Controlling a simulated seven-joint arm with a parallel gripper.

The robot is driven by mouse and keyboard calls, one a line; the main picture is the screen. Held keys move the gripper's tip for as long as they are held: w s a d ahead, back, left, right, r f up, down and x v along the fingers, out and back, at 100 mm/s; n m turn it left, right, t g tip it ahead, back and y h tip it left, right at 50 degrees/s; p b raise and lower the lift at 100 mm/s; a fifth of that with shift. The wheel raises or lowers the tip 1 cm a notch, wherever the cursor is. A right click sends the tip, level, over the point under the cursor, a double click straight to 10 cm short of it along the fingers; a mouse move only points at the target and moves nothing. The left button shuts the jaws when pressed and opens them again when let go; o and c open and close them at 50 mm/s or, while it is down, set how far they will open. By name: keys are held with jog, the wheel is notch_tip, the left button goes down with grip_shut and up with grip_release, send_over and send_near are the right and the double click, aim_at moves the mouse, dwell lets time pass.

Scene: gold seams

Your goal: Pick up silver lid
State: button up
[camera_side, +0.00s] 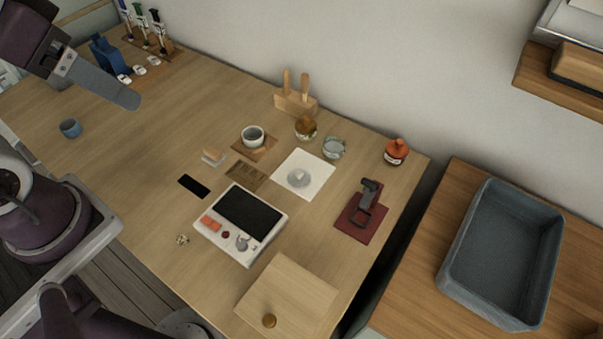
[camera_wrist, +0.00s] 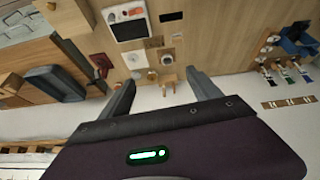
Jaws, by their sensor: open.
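A small round silver-grey piece (camera_side: 298,178), which looks like the silver lid, lies on a white square sheet (camera_side: 318,168) in the middle right of the table. In the wrist view the sheet (camera_wrist: 136,60) shows small, just above and left of the gap between my fingers; the lid's details are too small to make out there. My gripper (camera_side: 128,100) is high at the upper left of the side view, far from the lid. In the wrist view my gripper (camera_wrist: 160,84) shows two fingers spread apart with nothing between them.
A glass jar (camera_side: 334,148) and an amber-topped jar (camera_side: 306,128) stand behind the sheet. A cup (camera_side: 253,136), a white device with a dark screen (camera_side: 247,212), a black tool on a red mat (camera_side: 362,213) and a red bottle (camera_side: 396,152) surround it. The table's left middle is mostly clear.

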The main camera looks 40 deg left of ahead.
jog(key=w+d+f+n+g+h, duration=0.1)
jog(key=w+d+n+g, duration=0.2)
jog(key=w, duration=0.5)
jog(key=n+g, duration=0.2)
jog(key=n, duration=1.1)
send_over(298, 171)
notch_tip(298, 171, down, 21)
jog(key=shift+n, duration=0.6)
notch_tip(298, 171, down, 10)
jog(key=shift+r, duration=0.1)
jog(key=shift+c, duration=0.3)
jog(key=c, duration=1.3)
